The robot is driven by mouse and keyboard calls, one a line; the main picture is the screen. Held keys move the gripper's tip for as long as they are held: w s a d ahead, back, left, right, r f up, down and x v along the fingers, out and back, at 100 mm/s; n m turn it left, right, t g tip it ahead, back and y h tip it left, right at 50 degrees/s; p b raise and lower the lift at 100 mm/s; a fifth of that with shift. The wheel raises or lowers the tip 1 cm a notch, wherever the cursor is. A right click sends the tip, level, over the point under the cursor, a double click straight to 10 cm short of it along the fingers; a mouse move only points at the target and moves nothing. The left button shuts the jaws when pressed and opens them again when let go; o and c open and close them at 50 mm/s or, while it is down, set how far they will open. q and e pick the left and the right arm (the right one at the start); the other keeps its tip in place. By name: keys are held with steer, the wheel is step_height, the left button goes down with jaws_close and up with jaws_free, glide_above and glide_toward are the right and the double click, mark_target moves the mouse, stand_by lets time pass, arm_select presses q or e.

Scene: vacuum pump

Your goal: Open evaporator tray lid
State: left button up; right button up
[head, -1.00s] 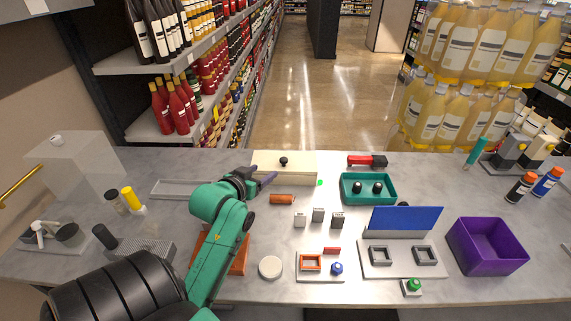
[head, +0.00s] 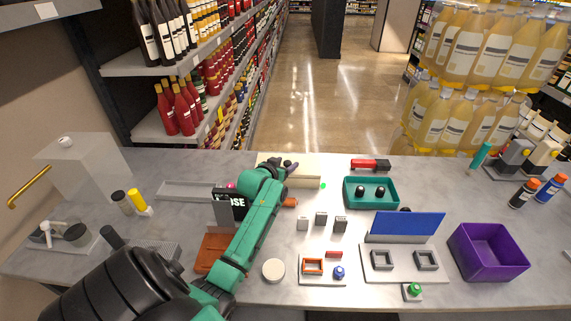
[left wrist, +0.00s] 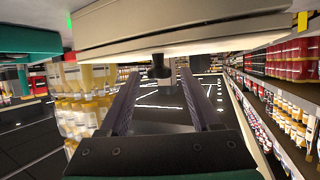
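The evaporator tray is a cream, flat box (head: 305,182) at the back middle of the table, with a green light at its right end. My left gripper (head: 290,166) is over it in the head view, and the gripper and arm cover its left part. In the left wrist view the cream lid (left wrist: 165,38) fills the top, with its black knob (left wrist: 160,70) pointing down in the picture. My left gripper (left wrist: 158,80) is open, with a dark finger on each side of the knob. I see a gap on both sides. My right gripper is not in view.
A teal tray (head: 371,204) with two black balls and a red-handled tool (head: 370,165) are right of the box. A black sign (head: 232,202) stands behind my left forearm. A purple bin (head: 487,262) is at the right. Small grey blocks (head: 321,219) stand in front of the box.

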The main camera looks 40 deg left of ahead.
arm_select(q)
jaws_close()
stand_by(1.2)
